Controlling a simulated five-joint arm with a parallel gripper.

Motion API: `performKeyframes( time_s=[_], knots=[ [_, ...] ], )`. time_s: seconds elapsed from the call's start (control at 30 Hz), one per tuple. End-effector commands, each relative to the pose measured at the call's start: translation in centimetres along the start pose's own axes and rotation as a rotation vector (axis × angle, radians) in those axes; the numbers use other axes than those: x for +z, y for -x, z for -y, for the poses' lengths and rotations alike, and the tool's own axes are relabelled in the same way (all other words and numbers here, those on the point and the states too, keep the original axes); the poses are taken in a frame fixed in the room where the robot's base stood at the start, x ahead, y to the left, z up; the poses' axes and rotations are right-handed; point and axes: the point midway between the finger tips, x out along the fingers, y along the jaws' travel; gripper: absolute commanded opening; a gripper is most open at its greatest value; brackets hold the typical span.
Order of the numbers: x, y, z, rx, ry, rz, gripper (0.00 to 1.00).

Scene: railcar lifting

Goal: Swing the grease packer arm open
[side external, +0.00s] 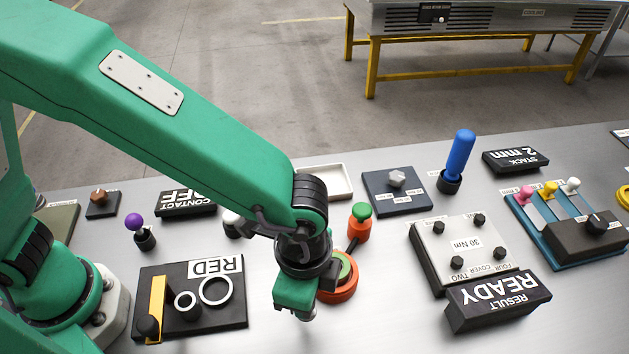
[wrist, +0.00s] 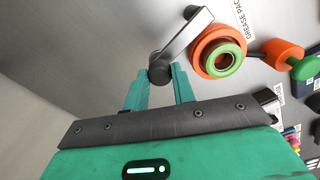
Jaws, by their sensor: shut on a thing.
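The grease packer has a round orange cup with a green ring (wrist: 220,53), and it also shows in the side view (side external: 342,285), partly behind my gripper. A flat grey arm (wrist: 188,32) with a dark round knob (wrist: 160,67) lies beside the cup's left edge in the wrist view. My gripper (wrist: 161,80) is shut on the knob, with one finger on each side of it. In the side view my gripper (side external: 305,308) points down just left of the cup and hides the knob and grey arm.
An orange post with a green cap (side external: 360,221) stands just behind the cup. A black RED panel (side external: 230,315) with rings and a yellow lever lies to the left. A grey 30 Nm cover block (side external: 430,245) stands to the right. Bare tabletop (side external: 385,320) lies between.

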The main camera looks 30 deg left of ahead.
Motion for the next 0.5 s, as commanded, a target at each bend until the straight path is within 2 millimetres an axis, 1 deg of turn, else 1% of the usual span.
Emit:
performKeyframes(
  time_s=[0.2, 0.5],
  knots=[
    [0.80, 0.12, -0.53, 0.000, -0.124, 0.000, 0.00],
    [1.17, 0.15, -0.71, -0.001, -0.188, -0.002, 0.00]
  ],
)
